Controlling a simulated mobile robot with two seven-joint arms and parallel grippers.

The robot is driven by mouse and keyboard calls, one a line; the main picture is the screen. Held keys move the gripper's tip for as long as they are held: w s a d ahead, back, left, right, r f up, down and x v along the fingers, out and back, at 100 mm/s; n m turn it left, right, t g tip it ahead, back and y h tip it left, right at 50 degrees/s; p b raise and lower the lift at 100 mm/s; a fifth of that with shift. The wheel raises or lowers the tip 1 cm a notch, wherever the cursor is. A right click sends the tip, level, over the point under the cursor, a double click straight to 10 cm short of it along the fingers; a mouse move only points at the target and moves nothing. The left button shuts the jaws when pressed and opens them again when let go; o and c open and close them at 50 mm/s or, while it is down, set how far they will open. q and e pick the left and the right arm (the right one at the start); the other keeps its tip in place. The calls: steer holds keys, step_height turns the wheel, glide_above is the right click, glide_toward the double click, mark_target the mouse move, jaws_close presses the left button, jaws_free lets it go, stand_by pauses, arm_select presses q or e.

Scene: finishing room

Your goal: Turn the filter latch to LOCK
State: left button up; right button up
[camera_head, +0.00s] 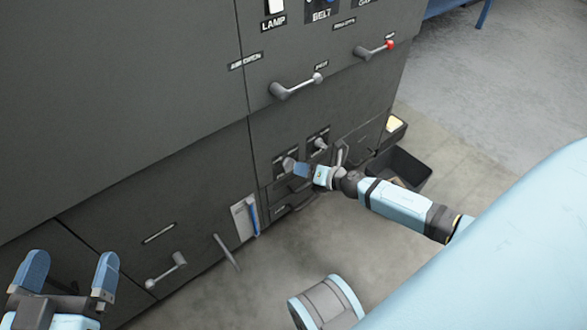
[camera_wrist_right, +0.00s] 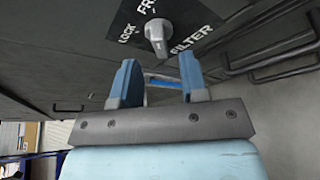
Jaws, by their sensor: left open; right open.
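The filter latch is a light grey knob (camera_wrist_right: 158,36) on a dark plate marked LOCK, FILTER and a partly cut-off word starting FR. The knob's grip runs roughly up and down in the right wrist view, with its upper end toward the FR word and LOCK to its left. My right gripper (camera_wrist_right: 160,78) is open, its fingers either side of the knob's line, with the knob beyond the tips; contact is not visible. In the head view my right gripper (camera_head: 300,170) is beside the lower of two small knobs. My left gripper (camera_head: 70,270) is open and empty at lower left.
The dark cabinet (camera_head: 130,110) carries a lever with a grey end (camera_head: 297,86), a red-ended lever (camera_head: 374,49) and a low lever (camera_head: 166,271). A blue-handled item (camera_head: 252,216) hangs low on it. A black bin (camera_head: 402,168) stands right of it. Bars (camera_wrist_right: 270,58) show at right.

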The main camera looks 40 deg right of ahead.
mark_target(293, 166)
steer(key=shift+b+x, duration=0.4)
steer(key=shift+x, duration=1.85)
steer(key=shift+c, duration=0.2)
steer(key=shift+s+r, duration=0.1)
jaws_close()
